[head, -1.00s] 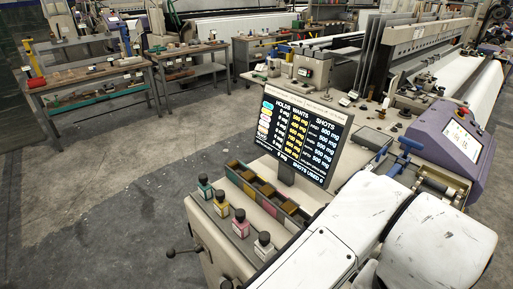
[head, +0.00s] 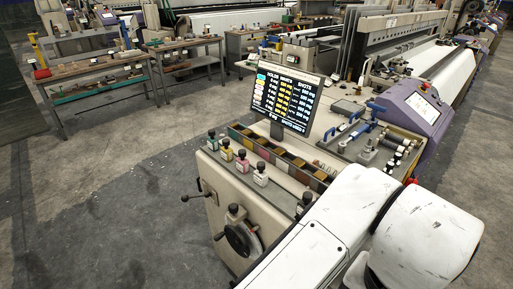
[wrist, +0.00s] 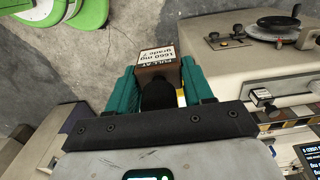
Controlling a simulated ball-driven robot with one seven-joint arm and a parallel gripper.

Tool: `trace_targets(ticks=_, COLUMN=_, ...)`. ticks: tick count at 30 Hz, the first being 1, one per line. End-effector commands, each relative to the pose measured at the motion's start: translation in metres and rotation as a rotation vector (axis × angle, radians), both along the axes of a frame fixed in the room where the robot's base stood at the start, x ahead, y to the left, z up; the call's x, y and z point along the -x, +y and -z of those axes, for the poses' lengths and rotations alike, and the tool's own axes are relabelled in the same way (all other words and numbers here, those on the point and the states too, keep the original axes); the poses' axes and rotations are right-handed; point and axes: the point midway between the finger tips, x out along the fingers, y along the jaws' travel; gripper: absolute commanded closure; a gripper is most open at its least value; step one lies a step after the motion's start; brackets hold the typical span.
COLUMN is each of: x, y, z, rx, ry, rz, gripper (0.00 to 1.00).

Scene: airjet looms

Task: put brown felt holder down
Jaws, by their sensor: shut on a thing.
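My gripper (wrist: 157,84) shows in the wrist view, its two teal fingers shut on the sides of a brown holder. The brown felt holder (wrist: 149,72) is a small brown block with a white label at its far end; the label reads upside down, something like "FULL AT 1660 mg grade 7". A dark rounded part lies between the fingers at its near side. Grey floor shows beyond the holder. In the head view my white arm covers the lower right, and neither my gripper nor the holder can be made out.
A beige machine (head: 208,181) carries a screen (head: 284,101), a row of small compartments (head: 283,157), several colour-labelled bottles (head: 243,161) and a handwheel (head: 241,240). A blue-handled fixture (head: 366,130) sits on its right. A workbench (head: 92,72) stands at the back left. Floor on the left is clear.

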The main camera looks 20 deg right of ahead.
Motion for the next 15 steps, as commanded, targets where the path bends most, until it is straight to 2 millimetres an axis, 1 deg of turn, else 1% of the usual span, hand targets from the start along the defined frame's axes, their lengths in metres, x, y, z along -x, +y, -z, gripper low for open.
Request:
trace_targets(ticks=8, x=-0.026, y=-0.009, z=0.013, rx=0.001, ry=0.002, rz=-0.124, gripper=0.83)
trace_targets(ticks=11, x=-0.04, y=-0.012, z=0.02, rx=0.001, ry=0.003, rz=-0.187, gripper=0.83)
trace_targets(ticks=15, x=-0.062, y=-0.015, z=0.033, rx=0.0, ry=0.003, rz=-0.295, gripper=0.83)
